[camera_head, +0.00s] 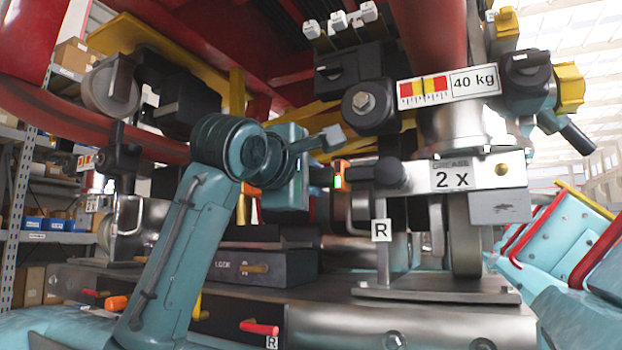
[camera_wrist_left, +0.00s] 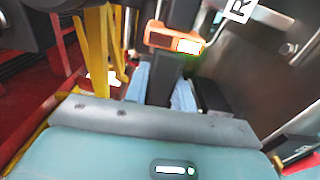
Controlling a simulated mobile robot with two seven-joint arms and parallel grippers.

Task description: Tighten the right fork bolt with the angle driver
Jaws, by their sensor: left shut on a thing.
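My left gripper (camera_head: 312,172) is in the middle of the head view, shut on the angle driver. The driver's orange head with a small green light (camera_head: 341,168) shows just past the gripper, left of the right wheel. In the left wrist view the driver (camera_wrist_left: 172,37) has a dark handle between the two bluish fingers. The right wheel assembly (camera_head: 462,230) carries an R tag (camera_head: 381,230). A hex bolt head (camera_head: 363,102) sits on a black round boss above the driver. I cannot tell which bolt is the fork bolt. The driver's tip is hidden. My right gripper is out of view.
A dark case (camera_head: 262,266) lies behind my left arm. Red and yellow frame beams crowd overhead. Shelves (camera_head: 45,215) stand at the far left.

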